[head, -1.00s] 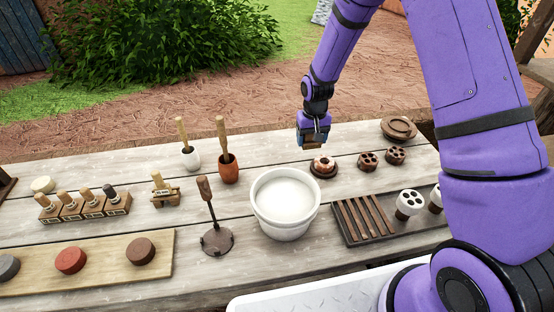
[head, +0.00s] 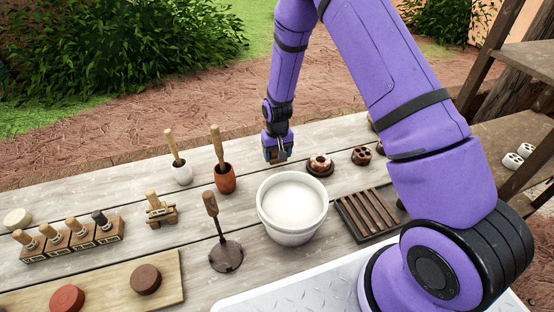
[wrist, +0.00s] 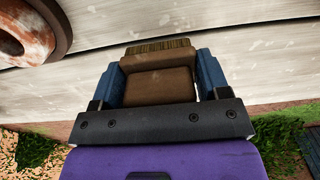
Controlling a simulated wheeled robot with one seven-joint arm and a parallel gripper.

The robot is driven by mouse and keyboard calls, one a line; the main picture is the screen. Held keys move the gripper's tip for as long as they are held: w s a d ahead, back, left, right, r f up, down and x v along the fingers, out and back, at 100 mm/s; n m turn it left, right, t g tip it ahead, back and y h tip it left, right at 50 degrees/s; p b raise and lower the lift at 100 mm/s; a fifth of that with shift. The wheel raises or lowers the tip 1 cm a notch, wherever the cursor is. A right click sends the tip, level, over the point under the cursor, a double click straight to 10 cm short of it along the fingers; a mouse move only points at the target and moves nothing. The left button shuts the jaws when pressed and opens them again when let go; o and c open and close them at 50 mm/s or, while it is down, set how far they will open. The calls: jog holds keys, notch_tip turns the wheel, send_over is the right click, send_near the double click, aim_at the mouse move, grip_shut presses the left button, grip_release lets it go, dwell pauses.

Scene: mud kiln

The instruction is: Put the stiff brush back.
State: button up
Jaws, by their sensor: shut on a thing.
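The stiff brush (wrist: 158,85) is a brown block with pale bristles. My gripper (head: 278,155) is shut on it, the blue fingers on either side of the block in the wrist view (wrist: 160,80). In the head view only a brown bit of it shows below the fingers. The gripper is low over the back of the plank table (head: 110,165), behind the white bowl (head: 292,225) and left of a copper ring on a dark dish (head: 320,165). I cannot tell if the brush touches the table.
A white cup (head: 181,175) and a brown cup (head: 226,180) with wooden handles stand to the left. A wooden stand (head: 160,214) and several stamp blocks (head: 82,240) are further left. A dark slatted rack (head: 370,213) lies right of the bowl. Table between brown cup and gripper is clear.

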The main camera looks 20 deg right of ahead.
aim_at(278, 160)
jog(key=shift+f, duration=1.45)
jog(key=shift+f, duration=0.15)
jog(key=o, duration=1.2)
